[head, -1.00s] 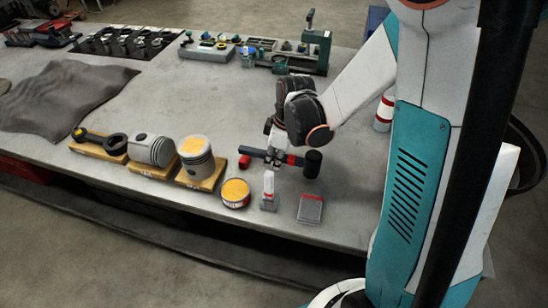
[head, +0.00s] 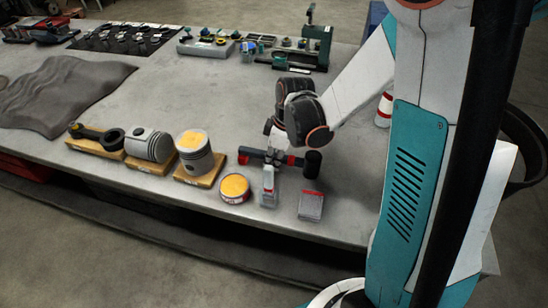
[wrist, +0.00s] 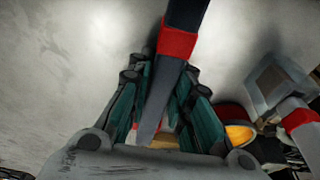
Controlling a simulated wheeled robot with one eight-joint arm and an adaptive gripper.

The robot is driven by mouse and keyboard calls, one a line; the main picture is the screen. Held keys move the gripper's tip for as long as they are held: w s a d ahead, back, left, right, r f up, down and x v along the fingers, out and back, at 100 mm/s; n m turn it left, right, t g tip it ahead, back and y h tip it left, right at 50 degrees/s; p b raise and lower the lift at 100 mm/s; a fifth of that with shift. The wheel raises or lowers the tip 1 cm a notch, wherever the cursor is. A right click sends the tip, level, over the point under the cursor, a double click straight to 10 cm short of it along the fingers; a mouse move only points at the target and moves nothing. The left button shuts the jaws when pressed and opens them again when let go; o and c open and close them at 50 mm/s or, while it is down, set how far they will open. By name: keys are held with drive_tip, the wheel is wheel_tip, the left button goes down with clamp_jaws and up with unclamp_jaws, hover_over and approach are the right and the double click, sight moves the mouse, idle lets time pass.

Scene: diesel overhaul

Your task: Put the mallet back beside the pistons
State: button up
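The mallet (head: 293,161) is a dark grey bar with a red band, a black cylinder at its right end and a red piece at its left. My gripper (head: 273,150) is shut around the bar. In the wrist view, the fingers (wrist: 163,115) lie on both sides of the mallet's grey bar (wrist: 163,88). The mallet is held roughly level, apparently above the table.

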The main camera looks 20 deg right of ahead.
drive_tip(key=o, duration=0.3)
wheel_tip(320, 180, up, 12)
drive_tip(key=s+d, duration=0.1)
drive_tip(key=d, duration=0.1)
drive_tip(key=shift+s, duration=0.3)
drive_tip(key=s+a+r+m+t+h, duration=0.1)
drive_tip(key=s+r+m+t, duration=0.4)
drive_tip(key=s+m, duration=0.5)
drive_tip(key=shift+s+a+r+m+t+h, duration=0.4)
drive_tip(key=shift+s+r, duration=0.55)
drive_tip(key=shift+s, duration=0.65)
drive_tip(key=shift+a, duration=0.1)
